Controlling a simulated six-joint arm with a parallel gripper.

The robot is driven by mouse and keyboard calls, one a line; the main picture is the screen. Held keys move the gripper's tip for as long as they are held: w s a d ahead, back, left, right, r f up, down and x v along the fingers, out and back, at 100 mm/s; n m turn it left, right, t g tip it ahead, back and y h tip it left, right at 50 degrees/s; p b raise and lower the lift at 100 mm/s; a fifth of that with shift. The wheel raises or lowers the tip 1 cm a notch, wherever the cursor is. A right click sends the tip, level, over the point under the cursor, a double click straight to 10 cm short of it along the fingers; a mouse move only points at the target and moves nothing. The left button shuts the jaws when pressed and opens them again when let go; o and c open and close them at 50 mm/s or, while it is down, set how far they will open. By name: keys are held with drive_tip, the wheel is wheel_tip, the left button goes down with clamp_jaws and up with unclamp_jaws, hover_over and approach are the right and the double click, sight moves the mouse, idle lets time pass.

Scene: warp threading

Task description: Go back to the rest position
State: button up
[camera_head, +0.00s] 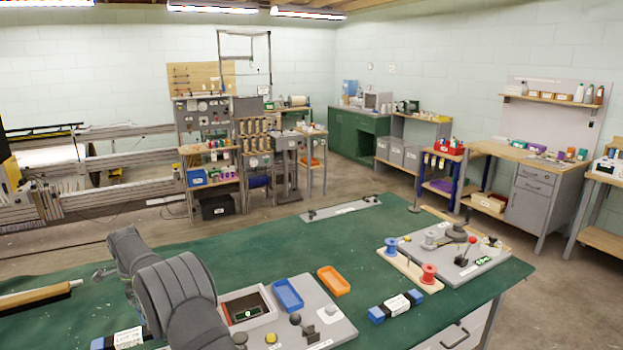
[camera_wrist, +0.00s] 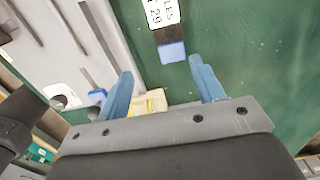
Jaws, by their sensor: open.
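My gripper (camera_wrist: 160,68) shows in the wrist view with its two blue fingers spread apart. Nothing is held between the fingertips, and green table surface shows between them. A cream and yellow block (camera_wrist: 150,102) lies beyond the gripper's base, partly hidden by it. A dark bar with a white label and a blue end (camera_wrist: 171,50) lies ahead of the fingers. In the head view my grey arm reaches over the lower left of the green table (camera_head: 230,255). I cannot make out the fingers there.
A grey board with a screen (camera_head: 247,308), a blue tray (camera_head: 288,294) and an orange tray (camera_head: 333,281) are right of my arm. Red and blue spools (camera_head: 428,273) stand farther right. A wooden-edged bar (camera_head: 38,297) lies at left. The table's middle is mostly clear.

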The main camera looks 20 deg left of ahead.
drive_tip(key=w+d+r+n, duration=0.2)
drive_tip(key=w+d, duration=0.3)
drive_tip(key=d, duration=0.4)
drive_tip(key=w+d+r+n, duration=0.3)
drive_tip(key=w+d, duration=0.1)
drive_tip(key=d, duration=0.4)
drive_tip(key=w+d+r+n, duration=0.2)
drive_tip(key=w+d, duration=0.3)
drive_tip(key=d, duration=0.4)
drive_tip(key=w+d+f+n, duration=0.1)
drive_tip(key=d+n, duration=0.1)
drive_tip(key=d, duration=1)
drive_tip(key=w+d+f+n, duration=0.1)
drive_tip(key=d+n, duration=0.1)
drive_tip(key=d, duration=1.1)
drive_tip(key=shift+w, duration=0.35)
drive_tip(key=shift+f, duration=0.1)
